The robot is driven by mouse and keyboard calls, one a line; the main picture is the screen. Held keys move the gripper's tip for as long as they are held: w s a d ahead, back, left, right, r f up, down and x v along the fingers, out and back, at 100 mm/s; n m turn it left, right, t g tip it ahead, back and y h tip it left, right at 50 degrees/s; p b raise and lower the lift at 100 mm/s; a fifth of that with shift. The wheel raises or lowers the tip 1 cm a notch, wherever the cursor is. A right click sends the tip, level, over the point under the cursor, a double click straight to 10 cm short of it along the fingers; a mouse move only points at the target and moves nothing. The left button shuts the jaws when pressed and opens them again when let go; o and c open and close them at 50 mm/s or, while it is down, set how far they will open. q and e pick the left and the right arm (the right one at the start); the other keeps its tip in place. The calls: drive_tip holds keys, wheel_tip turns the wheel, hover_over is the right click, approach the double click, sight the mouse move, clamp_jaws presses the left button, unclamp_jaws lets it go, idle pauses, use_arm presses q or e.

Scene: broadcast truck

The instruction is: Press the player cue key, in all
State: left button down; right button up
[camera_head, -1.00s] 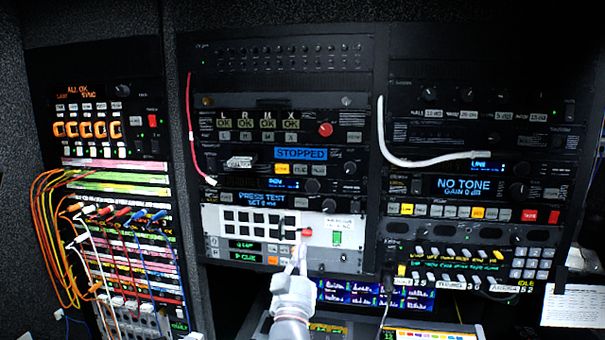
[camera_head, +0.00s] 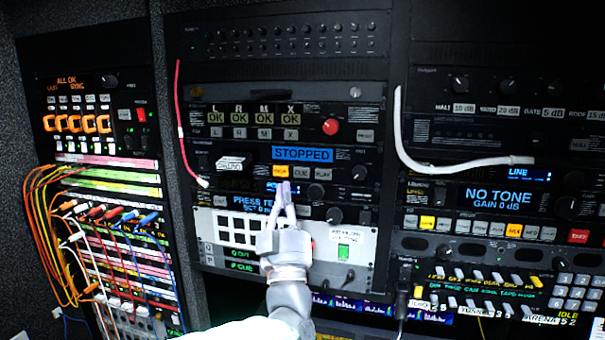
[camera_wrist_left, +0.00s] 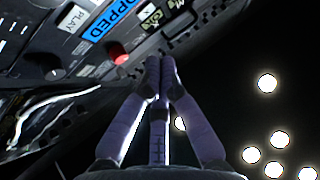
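The player unit shows a blue STOPPED display (camera_head: 302,154), which also shows in the left wrist view (camera_wrist_left: 110,20). Below it in the head view are a lit orange key (camera_head: 280,171), the cue key (camera_head: 300,174) and the play key (camera_head: 320,175). The play key shows in the left wrist view (camera_wrist_left: 74,17); I cannot make out the cue key there. My left gripper (camera_head: 284,187) is shut and empty, fingertips together, pointing up just below the orange and cue keys. Contact cannot be told. It also shows in the left wrist view (camera_wrist_left: 160,62). My right gripper is not in view.
A red knob (camera_head: 331,127) sits above right of the display. A red cable (camera_head: 179,120) hangs at left and a white cable (camera_head: 400,130) at right. A white-key panel (camera_head: 210,225) lies behind my gripper. Patch cords (camera_head: 50,235) crowd the left rack.

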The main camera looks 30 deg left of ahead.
sight(302, 173)
use_arm(q)
drive_tip(key=shift+w+a+p, duration=0.35)
drive_tip(key=shift+w, duration=1.05)
drive_tip(key=shift+w+a+p, duration=0.3)
drive_tip(key=shift+w, duration=1.15)
drive_tip(key=shift+w+a+p, duration=0.35)
drive_tip(key=shift+w, duration=1.05)
drive_tip(key=shift+s, duration=0.1)
drive_tip(key=shift+w+b, duration=0.25)
drive_tip(key=shift+b, duration=0.15)
drive_tip(key=shift+w+a, duration=0.1)
drive_tip(key=shift+w, duration=0.1)
